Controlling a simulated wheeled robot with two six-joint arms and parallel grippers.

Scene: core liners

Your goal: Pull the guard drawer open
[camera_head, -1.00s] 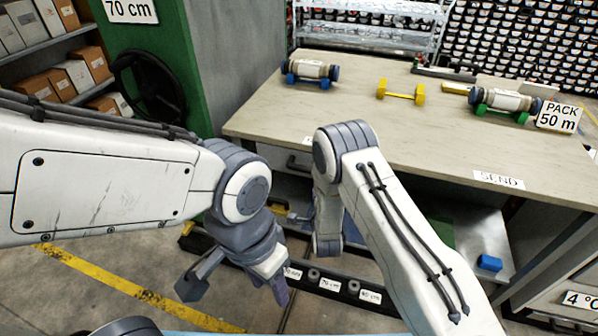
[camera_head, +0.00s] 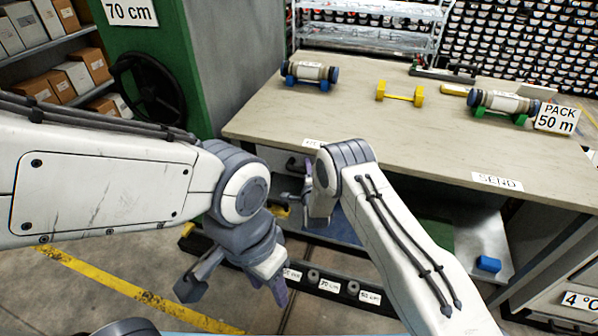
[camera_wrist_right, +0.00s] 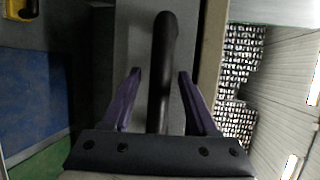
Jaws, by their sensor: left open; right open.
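The guard drawer's grey front (camera_head: 285,158) shows under the left part of the bench top, partly hidden behind my right arm. Its dark bar handle (camera_head: 294,166) shows there. In the right wrist view the dark handle (camera_wrist_right: 161,70) runs between the two purple fingers of my right gripper (camera_wrist_right: 160,78). The fingers are apart, with a gap on each side of the bar. In the head view my right gripper (camera_head: 308,182) is at the drawer front, mostly hidden by its own arm. My left gripper (camera_head: 235,288) is open and empty, hanging low over the floor.
The bench top (camera_head: 330,112) carries a blue-ended liner (camera_head: 311,71), an empty yellow cradle (camera_head: 400,93) and another liner (camera_head: 502,102) on a green cradle. A dark rail with labels (camera_head: 320,282) lies low in front. A blue block (camera_head: 488,264) sits on the lower shelf.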

